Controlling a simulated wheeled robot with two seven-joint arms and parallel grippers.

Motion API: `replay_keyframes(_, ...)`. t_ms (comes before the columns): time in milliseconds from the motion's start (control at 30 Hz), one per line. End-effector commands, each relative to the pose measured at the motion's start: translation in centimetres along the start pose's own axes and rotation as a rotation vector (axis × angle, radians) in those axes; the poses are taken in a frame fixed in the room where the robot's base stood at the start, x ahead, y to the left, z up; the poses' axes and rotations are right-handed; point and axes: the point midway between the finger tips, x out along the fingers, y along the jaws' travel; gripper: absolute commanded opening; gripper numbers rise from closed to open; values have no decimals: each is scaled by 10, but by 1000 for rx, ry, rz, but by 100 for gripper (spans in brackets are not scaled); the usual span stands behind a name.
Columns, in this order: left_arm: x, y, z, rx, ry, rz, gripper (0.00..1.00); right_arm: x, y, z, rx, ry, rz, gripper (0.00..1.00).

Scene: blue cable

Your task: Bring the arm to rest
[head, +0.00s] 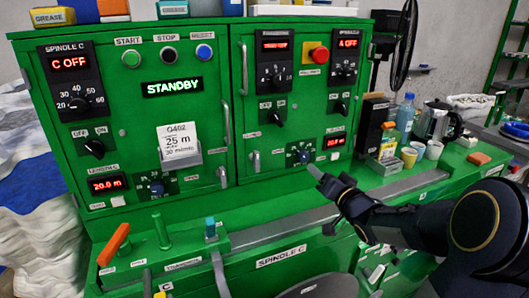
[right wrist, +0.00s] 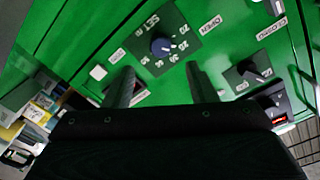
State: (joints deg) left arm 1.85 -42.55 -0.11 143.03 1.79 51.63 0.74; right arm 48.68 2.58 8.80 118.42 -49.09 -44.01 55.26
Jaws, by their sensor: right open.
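My right arm (head: 430,225) comes in from the right of the head view and reaches to the front of the green machine (head: 180,110). My right gripper (head: 316,172) is just below and to the right of a blue dial (head: 303,155) on the right-hand cabinet. In the right wrist view the two fingers of the right gripper (right wrist: 161,84) are spread with nothing between them. The blue dial (right wrist: 162,47) is beyond the fingertips and looks apart from them. My left gripper is not in view.
A green ledge (head: 275,235) runs below the panels, with an orange lever (head: 114,244) at its left. Cups (head: 409,157), a blue bottle (head: 405,115) and a kettle (head: 436,120) stand at the right. Metal door handles (head: 226,122) stick out. A display (head: 172,87) reads STANDBY.

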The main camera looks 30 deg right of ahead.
Motion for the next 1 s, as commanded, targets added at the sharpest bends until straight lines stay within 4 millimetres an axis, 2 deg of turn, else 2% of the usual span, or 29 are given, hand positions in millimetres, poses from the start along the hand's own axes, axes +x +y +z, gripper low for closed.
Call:
replay_keyframes(233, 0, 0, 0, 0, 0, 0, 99, -2, -5, 1, -16, -11, 24, 51)
replay_keyframes(367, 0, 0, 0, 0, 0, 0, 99, -16, -20, 10, -78, -74, 130, 51)
replay_keyframes(467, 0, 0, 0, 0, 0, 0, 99, -44, -36, 30, -130, -183, 234, 51)
replay_keyframes(567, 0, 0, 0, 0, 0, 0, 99, -85, -52, 63, -167, -349, 304, 51)
replay_keyframes(633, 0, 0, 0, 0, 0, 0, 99, -118, -64, 91, -182, -489, 316, 51)
replay_keyframes(800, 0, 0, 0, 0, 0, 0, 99, -202, -97, 157, -216, -831, 223, 51)
replay_keyframes(900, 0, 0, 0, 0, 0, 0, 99, -239, -111, 182, -233, -975, 141, 51)
replay_keyframes(1000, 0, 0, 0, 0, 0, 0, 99, -263, -120, 197, -245, -1066, 77, 51)
